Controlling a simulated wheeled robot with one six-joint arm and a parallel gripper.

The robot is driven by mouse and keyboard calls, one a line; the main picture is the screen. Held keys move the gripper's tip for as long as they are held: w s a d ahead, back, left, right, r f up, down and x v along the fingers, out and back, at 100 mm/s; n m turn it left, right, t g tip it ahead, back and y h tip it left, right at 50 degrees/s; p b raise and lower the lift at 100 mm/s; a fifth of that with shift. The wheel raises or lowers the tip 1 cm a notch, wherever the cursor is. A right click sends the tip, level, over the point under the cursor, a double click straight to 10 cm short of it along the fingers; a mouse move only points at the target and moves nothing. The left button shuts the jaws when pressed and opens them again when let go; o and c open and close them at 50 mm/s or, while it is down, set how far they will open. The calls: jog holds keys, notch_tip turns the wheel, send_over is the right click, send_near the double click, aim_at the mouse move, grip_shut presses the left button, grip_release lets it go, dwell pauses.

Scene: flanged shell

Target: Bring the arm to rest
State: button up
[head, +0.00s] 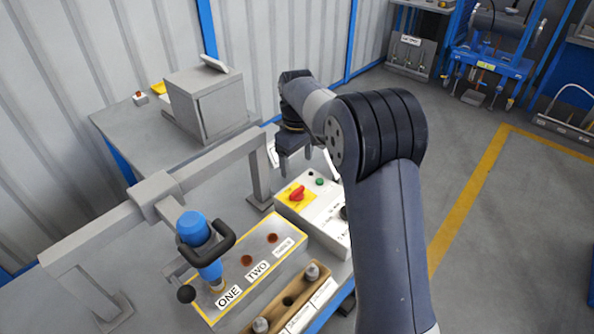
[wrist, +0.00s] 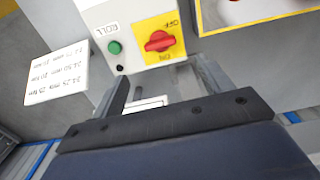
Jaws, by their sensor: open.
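My gripper (head: 296,164) hangs from my arm above the back end of the white control box (head: 318,214), fingers pointing down. In the wrist view my gripper (wrist: 162,82) shows its two fingers apart with nothing held between them. The control box has a red rotary knob on a yellow plate (head: 297,193) and a green button (head: 320,182). In the wrist view the red knob (wrist: 159,41) and the green button (wrist: 114,47) lie beyond the fingertips. I cannot tell whether the fingers touch anything.
A blue tool with a black handle (head: 200,240) stands at the label ONE on a yellow-edged box (head: 262,262). A grey frame (head: 110,222) spans behind it. A wooden holder (head: 268,310) sits in front. A grey cabinet (head: 203,105) stands at the back. Open floor (head: 500,260) lies right.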

aim_at(297, 190)
jog(key=shift+r, duration=0.2)
notch_tip(297, 190, down, 11)
jog(key=shift+r+p, duration=0.1)
jog(key=shift+p, duration=0.25)
dwell(0.5)
